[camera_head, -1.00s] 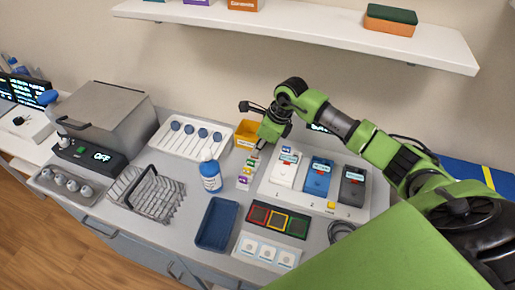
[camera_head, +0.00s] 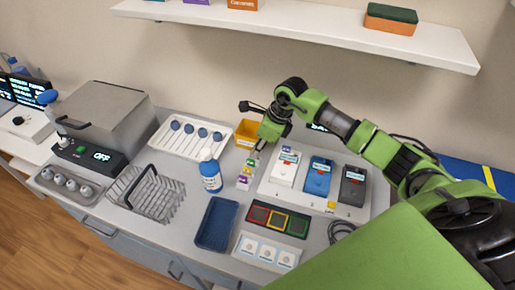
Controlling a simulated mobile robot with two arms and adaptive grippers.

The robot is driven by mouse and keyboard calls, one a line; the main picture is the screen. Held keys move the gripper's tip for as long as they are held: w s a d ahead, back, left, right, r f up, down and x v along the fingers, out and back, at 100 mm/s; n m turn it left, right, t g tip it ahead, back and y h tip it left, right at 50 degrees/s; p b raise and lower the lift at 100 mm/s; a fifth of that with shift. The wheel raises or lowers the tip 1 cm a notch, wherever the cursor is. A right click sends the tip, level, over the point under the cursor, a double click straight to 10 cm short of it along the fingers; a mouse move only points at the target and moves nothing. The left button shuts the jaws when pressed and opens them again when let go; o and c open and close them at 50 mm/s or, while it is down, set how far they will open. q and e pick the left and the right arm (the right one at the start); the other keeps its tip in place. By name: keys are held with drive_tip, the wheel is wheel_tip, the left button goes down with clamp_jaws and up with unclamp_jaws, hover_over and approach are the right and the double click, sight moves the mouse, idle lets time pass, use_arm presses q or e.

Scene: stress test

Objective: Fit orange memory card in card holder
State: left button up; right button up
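A narrow pale holder (camera_head: 241,187) with several small coloured pieces, among them purple and yellow ones, lies in the middle of the bench; it looks like the card holder. My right gripper (camera_head: 257,153) points down over its far end, just left of the white device. The fingers are small and dark here, and I cannot tell if they are open or hold a card. I cannot make out the orange memory card for certain; it may be among the coloured pieces or hidden at the gripper. My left gripper is out of view.
White, blue and grey devices (camera_head: 318,178) stand right of the gripper. A yellow bin (camera_head: 247,131) is behind it. A blue tray (camera_head: 216,224) and a dark panel with coloured squares (camera_head: 278,221) lie nearer.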

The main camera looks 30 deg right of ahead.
drive_tip(key=shift+r, duration=0.1)
drive_tip(key=shift+r+p, duration=1.05)
drive_tip(key=shift+r, duration=0.85)
drive_tip(key=shift+o, duration=0.3)
drive_tip(key=o, duration=0.5)
drive_tip(key=shift+r, duration=0.15)
drive_tip(key=shift+r+p, duration=0.65)
drive_tip(key=shift+r, duration=0.75)
